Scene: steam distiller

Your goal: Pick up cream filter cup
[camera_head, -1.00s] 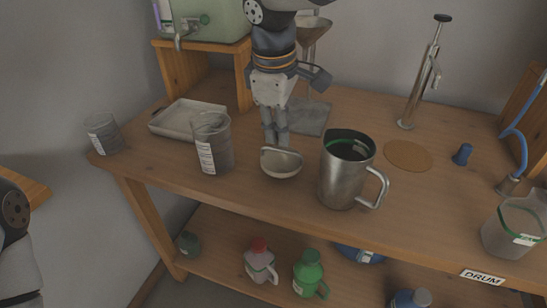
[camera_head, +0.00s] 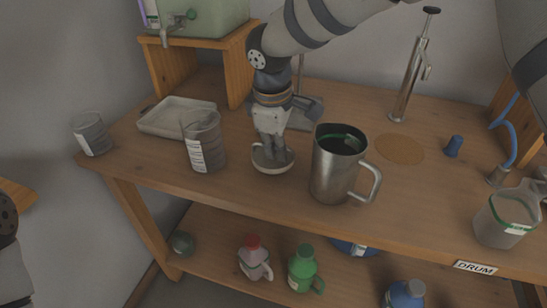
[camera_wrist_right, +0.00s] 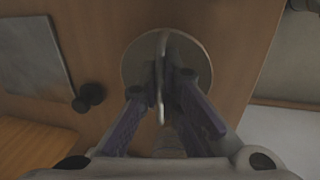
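The cream filter cup (camera_head: 273,167) is a small shallow round bowl with an upright loop handle, standing on the wooden bench. My right gripper (camera_head: 271,153) points down at it, its fingertips low over the bowl. The wrist view shows the cup (camera_wrist_right: 131,66) from above, with its handle (camera_wrist_right: 161,62) between the two fingertips of my right gripper (camera_wrist_right: 164,78). The fingers look slightly apart around the handle; firm contact is not visible. The fingers hide part of the cup in the head view. My left gripper is out of view.
A steel jug (camera_head: 338,168) stands close to the right of the cup. A labelled clear beaker (camera_head: 204,146) stands to the left, with a pale tray (camera_head: 176,118) behind. Another beaker (camera_head: 92,135) is at the left edge. The bench front before the cup is clear.

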